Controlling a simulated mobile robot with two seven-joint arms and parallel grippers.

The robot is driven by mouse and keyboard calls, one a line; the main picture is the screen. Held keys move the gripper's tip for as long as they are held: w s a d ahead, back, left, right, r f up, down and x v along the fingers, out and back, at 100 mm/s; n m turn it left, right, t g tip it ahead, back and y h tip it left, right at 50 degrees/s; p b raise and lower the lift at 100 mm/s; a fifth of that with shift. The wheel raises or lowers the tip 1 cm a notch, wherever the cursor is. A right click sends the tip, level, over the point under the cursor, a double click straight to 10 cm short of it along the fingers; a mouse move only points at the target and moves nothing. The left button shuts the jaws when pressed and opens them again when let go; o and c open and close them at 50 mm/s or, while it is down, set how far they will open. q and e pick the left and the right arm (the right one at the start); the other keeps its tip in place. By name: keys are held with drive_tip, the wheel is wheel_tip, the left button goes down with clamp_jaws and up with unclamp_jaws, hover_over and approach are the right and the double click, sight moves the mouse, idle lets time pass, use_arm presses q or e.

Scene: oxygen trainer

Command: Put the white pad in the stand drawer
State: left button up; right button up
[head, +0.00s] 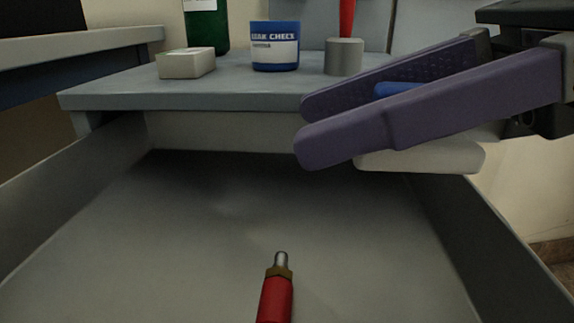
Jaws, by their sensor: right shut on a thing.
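My right gripper (300,128), with purple fingers, comes in from the right above the open stand drawer (200,220). It is shut on the white pad (425,158), whose rounded white edge shows below the near finger. A blue part (400,89) shows between the fingers; I cannot tell whether it belongs to the pad. The rest of the pad is hidden by the fingers. The pad is over the drawer's right back part, near its right wall. My left gripper is not in view.
A red tool with a brass and silver tip (276,290) is at the drawer's front middle. On the stand top (120,97) are a pale block (186,63), a blue labelled tub (275,47), a grey cylinder (344,56) with a red thing, and a green bottle (207,25). The drawer's middle is clear.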

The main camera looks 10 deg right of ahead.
drive_tip(key=shift+f+b, duration=0.95)
drive_tip(key=shift+f, duration=1.8)
drive_tip(key=shift+f, duration=0.1)
drive_tip(key=shift+f+b, duration=0.55)
drive_tip(key=shift+b, duration=0.15)
drive_tip(key=o, duration=1.3)
drive_tip(key=shift+o, duration=0.2)
